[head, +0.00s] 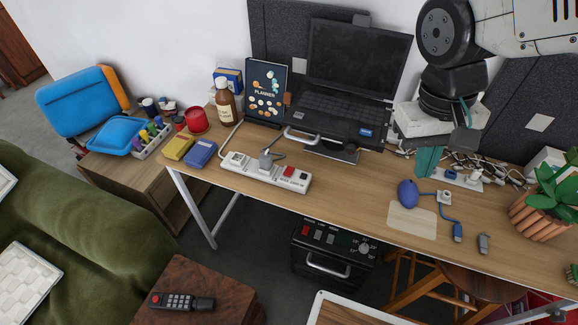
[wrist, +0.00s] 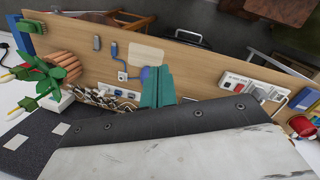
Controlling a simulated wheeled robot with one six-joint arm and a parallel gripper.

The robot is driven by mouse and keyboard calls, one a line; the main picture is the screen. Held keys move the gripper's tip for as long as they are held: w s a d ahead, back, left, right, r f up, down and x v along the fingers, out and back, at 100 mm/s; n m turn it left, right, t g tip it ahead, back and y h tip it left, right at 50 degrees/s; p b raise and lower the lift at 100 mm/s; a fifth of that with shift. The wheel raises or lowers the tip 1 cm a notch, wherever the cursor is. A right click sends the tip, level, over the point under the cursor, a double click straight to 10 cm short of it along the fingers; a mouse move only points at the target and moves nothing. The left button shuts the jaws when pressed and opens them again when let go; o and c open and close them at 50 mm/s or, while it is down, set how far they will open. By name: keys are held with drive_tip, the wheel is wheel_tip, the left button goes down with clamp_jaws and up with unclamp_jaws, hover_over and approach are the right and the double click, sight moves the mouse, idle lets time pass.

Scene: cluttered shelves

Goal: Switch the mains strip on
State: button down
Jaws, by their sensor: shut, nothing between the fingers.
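The white mains strip (head: 238,177) lies along the front left of the desk, in front of the laptop stand. A grey plug (head: 267,158) sits in it, and a red rocker switch (head: 289,171) is near its right end; I cannot tell the switch's position. In the wrist view the strip (wrist: 262,86) lies right of my gripper. My gripper (head: 428,161) has teal fingers, shut and empty, above the back right of the desk, well to the right of the strip. The fingers (wrist: 157,88) also show in the wrist view.
A laptop (head: 350,75) on a stand, brown bottle (head: 225,101) and yellow box (head: 178,147) surround the mains strip. A potted plant (head: 545,210) stands right. The front middle desk is clear.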

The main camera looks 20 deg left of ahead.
drive_tip(key=w+a+f+t, duration=0.1)
drive_tip(key=a+f, duration=0.2)
drive_tip(key=a, duration=0.5)
drive_tip(key=w+a+f+m, duration=0.1)
drive_tip(key=a+f, duration=0.3)
drive_tip(key=a, duration=0.3)
drive_tip(key=w+a+f+t, duration=0.1)
drive_tip(key=a+f, duration=0.2)
drive_tip(key=a, duration=0.5)
drive_tip(key=m+t+y, duration=0.1)
drive_tip(key=m+y, duration=0.1)
drive_tip(key=m, duration=0.2)
hover_over(288, 173)
drive_tip(key=s, duration=0.3)
drive_tip(key=shift+w+r, duration=0.2)
drive_tip(key=shift+r, duration=0.2)
drive_tip(key=x, duration=1.2)
drive_tip(key=shift+s+d+f, duration=0.1)
drive_tip(key=shift+s+f, duration=0.15)
drive_tip(key=shift+f, duration=0.05)
drive_tip(key=shift+s+f, duration=0.1)
drive_tip(key=shift+f, duration=0.6)
drive_tip(key=shift+f, duration=0.1)
